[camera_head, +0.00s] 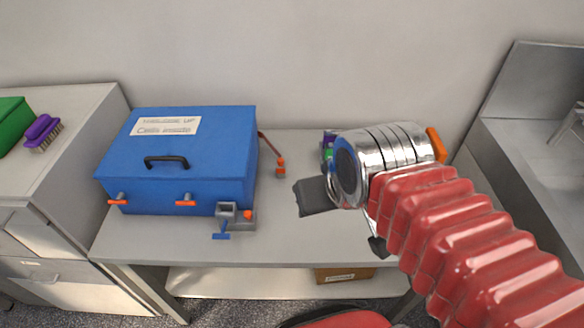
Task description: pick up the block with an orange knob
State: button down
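A small grey block with an orange knob (248,215) sits on the grey table, close to the front right corner of the blue box. A grey piece with a blue handle is at its left side. My gripper (346,222) is to the right of the block, over the table, at the end of my red-sleeved arm. Two dark finger parts show apart, one at the left of the silver wrist and one below it. Nothing shows between them. The wrist hides part of the gripper.
The blue box (178,165), with a black handle and orange latches, fills the table's left part. An orange-ended lever (280,165) stands at its right. A purple and green thing (327,142) is partly hidden behind my wrist. The table front (280,245) is clear.

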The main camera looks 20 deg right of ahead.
aim_at(280, 169)
jog(key=u, duration=0.5)
jog(key=k, duration=1.3)
jog(key=u, duration=0.75)
jog(key=i, duration=1.5)
jog(key=z, duration=0.15)
